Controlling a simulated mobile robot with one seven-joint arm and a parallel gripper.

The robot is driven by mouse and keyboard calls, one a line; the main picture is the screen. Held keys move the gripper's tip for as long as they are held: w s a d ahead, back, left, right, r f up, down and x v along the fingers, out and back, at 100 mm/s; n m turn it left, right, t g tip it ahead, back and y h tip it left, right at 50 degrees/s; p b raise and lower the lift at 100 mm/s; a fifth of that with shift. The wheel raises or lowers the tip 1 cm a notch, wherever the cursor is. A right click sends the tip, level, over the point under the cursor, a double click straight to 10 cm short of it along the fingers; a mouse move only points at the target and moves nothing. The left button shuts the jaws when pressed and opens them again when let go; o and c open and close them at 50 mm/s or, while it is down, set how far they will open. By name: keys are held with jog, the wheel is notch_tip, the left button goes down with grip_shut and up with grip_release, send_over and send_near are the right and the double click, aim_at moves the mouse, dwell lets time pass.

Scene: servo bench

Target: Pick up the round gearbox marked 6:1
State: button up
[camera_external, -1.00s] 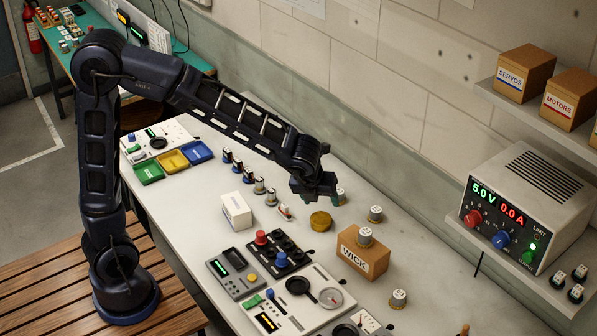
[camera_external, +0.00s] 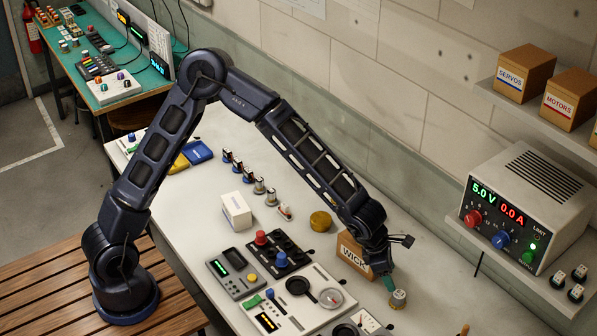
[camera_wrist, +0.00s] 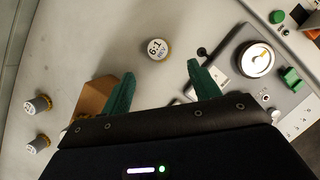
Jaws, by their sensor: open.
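The round gearbox marked 6:1 (camera_wrist: 157,49) is a short silver and brass cylinder with a white label. In the wrist view it stands on the bench just beyond and between my two green fingertips. In the external view the gearbox (camera_external: 398,299) stands upright on the bench near the front right, just below my gripper (camera_external: 391,283). In the wrist view my gripper (camera_wrist: 161,70) is open with nothing between its fingers. In the external view only one green fingertip shows clearly, close to the gearbox; I cannot tell whether they touch.
The WICK box (camera_external: 353,258) is close beside my wrist, partly hidden by it. Two similar gearboxes stand at the left of the wrist view, one (camera_wrist: 38,104) above the other (camera_wrist: 39,143). A panel with a round dial (camera_wrist: 255,60) is to the right. The power supply (camera_external: 525,205) stands on the shelf.

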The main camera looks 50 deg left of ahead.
aim_at(399, 294)
jog(key=x, duration=1)
jog(key=shift+w+f, duration=0.25)
jog(key=shift+f, duration=0.05)
jog(key=c, duration=0.9)
jog(key=shift+r, duration=0.1)
